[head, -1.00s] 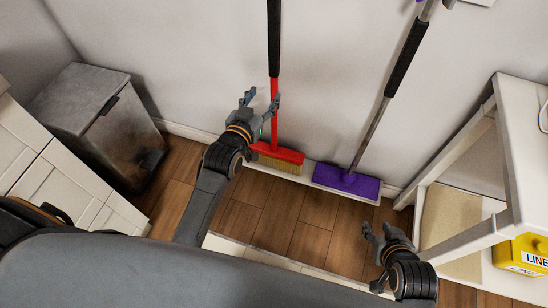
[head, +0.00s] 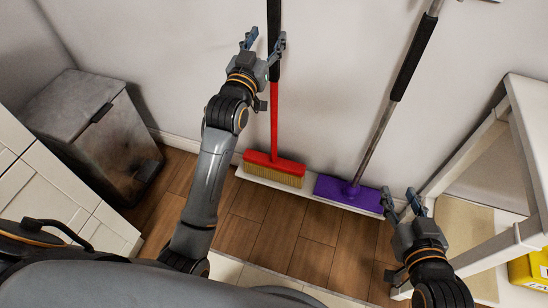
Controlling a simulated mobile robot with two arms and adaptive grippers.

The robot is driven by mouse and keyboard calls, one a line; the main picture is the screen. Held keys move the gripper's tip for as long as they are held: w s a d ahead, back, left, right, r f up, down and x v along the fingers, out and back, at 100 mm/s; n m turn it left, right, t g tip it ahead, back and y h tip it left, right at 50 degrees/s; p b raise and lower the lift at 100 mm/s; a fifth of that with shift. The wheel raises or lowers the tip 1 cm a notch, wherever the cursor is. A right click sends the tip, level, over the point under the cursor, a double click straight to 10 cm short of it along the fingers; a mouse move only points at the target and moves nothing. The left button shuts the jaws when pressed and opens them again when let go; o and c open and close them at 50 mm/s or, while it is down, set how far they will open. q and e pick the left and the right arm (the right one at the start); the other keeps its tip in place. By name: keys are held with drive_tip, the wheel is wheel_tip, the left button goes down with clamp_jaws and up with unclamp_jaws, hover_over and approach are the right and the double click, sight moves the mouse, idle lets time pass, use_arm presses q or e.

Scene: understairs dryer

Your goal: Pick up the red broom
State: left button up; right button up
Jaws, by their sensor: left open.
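The red broom (head: 274,120) stands upright against the wall, its red head (head: 272,161) with tan bristles low down and its black grip (head: 274,65) reaching out of the top of the head view. My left gripper (head: 266,38) is open at the height of the black grip. Its fingers point up the picture, and the grip shows between them, near the right finger. I cannot tell whether they touch. My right gripper (head: 402,192) is empty and its fingertips are apart, low on the right, near the purple broom's head.
A grey metal bin (head: 85,125) and white drawers (head: 45,190) stand at left. A white table (head: 528,125) and a yellow box (head: 528,270) are at right. Wooden floor is open below the brooms.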

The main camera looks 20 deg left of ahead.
sight(272, 30)
use_arm(q)
drive_tip(key=w, duration=0.1)
drive_tip(key=w+b, duration=0.1)
drive_tip(key=w, duration=0.2)
drive_tip(key=shift+w+d+r, duration=0.2)
drive_tip(key=shift+r, duration=0.15)
drive_tip(key=shift+w+r, duration=0.1)
drive_tip(key=shift+w, duration=0.15)
use_arm(e)
wheel_tip(272, 30, up, 7)
drive_tip(key=w+a+t+y, duration=0.1)
drive_tip(key=w+t, duration=0.1)
drive_tip(key=t, duration=0.2)
drive_tip(key=shift+a, duration=0.25)
use_arm(q)
clamp_jaws()
drive_tip(key=shift+r, duration=0.1)
